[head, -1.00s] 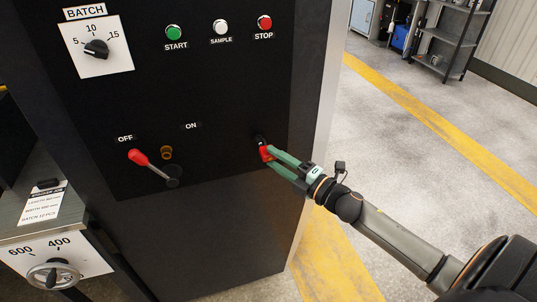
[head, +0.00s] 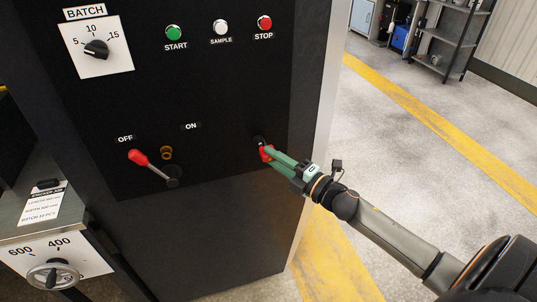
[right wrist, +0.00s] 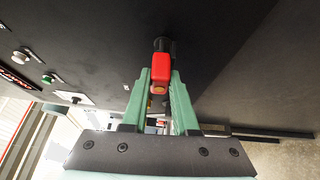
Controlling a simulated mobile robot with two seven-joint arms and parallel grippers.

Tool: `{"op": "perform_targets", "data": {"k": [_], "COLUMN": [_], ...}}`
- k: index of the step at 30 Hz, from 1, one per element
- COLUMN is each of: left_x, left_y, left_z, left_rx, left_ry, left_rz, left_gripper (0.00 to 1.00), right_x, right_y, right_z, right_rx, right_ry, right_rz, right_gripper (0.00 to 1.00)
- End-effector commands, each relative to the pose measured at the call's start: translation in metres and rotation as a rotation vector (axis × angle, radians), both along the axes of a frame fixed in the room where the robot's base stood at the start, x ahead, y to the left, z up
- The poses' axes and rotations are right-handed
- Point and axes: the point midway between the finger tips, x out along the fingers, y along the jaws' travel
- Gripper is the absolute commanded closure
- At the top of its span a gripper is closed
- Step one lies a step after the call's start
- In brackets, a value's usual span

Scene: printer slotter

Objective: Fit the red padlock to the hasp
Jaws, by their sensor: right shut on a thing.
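The red padlock (head: 265,153) is at a small dark peg (head: 258,141) on the right part of the black panel; it also shows in the right wrist view (right wrist: 159,67). My right gripper (head: 271,156) is shut on the padlock, its green fingers on either side of the body. In the right wrist view the padlock's far end meets the dark peg (right wrist: 163,44); its shackle is hidden. A brass-coloured ring (head: 166,152), which looks like the hasp, sits by the red-handled lever (head: 139,157), near the OFF label. My left gripper is not in view.
The START, SAMPLE and STOP buttons (head: 264,23) and the BATCH dial (head: 96,48) are above on the panel. A handwheel (head: 55,275) stands out at the lower left. The panel between padlock and lever is clear.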

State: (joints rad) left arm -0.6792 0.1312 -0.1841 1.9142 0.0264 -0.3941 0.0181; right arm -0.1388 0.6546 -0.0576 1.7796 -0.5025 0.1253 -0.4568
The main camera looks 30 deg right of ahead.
Motion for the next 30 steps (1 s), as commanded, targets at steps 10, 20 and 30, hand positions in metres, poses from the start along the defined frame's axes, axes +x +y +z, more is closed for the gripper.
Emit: {"op": "perform_targets", "data": {"k": [10, 20, 30], "left_x": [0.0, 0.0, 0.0], "left_y": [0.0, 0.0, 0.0], "left_z": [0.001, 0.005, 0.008], "left_rx": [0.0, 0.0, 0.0], "left_ry": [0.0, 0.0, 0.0], "left_rz": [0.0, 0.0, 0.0], "left_gripper": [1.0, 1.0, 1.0], "right_x": [-0.003, -0.019, -0.036], "right_y": [0.001, 0.005, 0.009], "right_z": [0.0, -0.001, -0.002], "right_rx": [0.002, 0.002, 0.002], "right_ry": [0.001, 0.001, 0.001], "right_rz": [0.001, 0.001, 0.001], "right_gripper": [1.0, 1.0, 1.0]}}
